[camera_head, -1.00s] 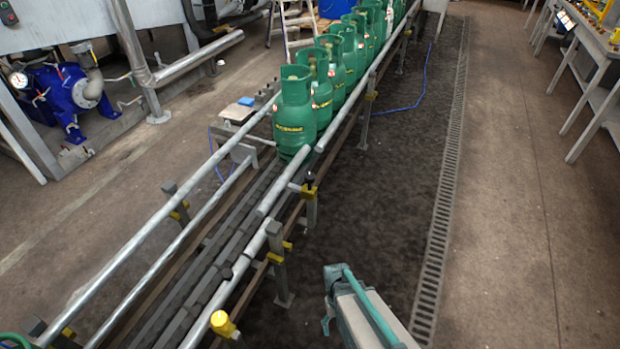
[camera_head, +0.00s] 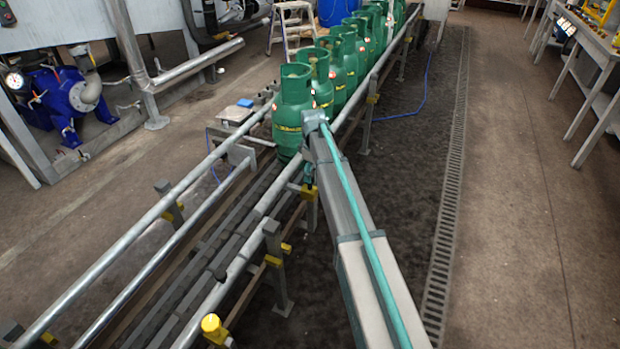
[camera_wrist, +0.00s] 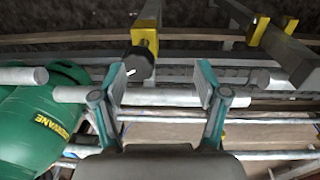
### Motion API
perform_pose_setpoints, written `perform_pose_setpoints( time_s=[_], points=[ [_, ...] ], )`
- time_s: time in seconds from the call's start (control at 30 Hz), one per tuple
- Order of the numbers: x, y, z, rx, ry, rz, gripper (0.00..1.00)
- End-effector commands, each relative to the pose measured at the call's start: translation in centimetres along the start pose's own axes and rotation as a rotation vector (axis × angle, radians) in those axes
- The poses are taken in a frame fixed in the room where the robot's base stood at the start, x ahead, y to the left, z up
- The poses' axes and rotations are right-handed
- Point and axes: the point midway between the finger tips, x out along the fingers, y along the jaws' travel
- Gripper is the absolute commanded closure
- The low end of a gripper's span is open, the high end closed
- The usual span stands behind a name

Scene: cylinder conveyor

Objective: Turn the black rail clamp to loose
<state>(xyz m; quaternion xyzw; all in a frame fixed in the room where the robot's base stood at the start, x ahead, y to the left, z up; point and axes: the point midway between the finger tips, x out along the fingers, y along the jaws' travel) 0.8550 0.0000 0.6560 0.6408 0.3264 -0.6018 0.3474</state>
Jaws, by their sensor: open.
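The black rail clamp (camera_wrist: 139,64) is a round dark knob with a small pale mark, on a yellow bracket (camera_wrist: 146,36) in the wrist view. It lies near the left fingertip, toward the top of the picture. My gripper (camera_wrist: 165,88) is open, its two teal fingers spread above the silver rail (camera_wrist: 170,98), with nothing held between them. In the head view, my arm reaches over the near rail beside the front green cylinder, and the gripper hides the black knob there. The yellow bracket (camera_head: 308,191) shows below.
Green gas cylinders (camera_head: 293,112) stand in a row on the conveyor; the front one (camera_wrist: 42,122) is close to my gripper's left side. Another post with a yellow part (camera_wrist: 258,30) stands at upper right.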

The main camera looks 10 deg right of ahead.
Motion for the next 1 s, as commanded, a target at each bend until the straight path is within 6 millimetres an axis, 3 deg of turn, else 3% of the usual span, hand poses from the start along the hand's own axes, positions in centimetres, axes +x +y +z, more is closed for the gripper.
perform_pose_setpoints(
  time_s=[0.03, 0.13, 0.3, 0.43, 0.67, 1.0],
  points=[
    [-2.3, 2.6, -1.7, -0.104, 0.006, 0.011, 0.27],
    [-5.1, 4.3, -2.8, -0.322, 0.000, 0.000, 0.27],
    [-6.0, 4.3, -2.8, -0.606, -0.012, -0.043, 0.27],
    [-6.0, 4.0, -2.6, -0.725, -0.013, -0.060, 0.27],
    [-4.6, 3.8, -2.5, -0.770, -0.013, -0.065, 0.27],
    [0.9, 3.5, -2.3, -0.767, -0.013, -0.066, 0.27]
  ],
)
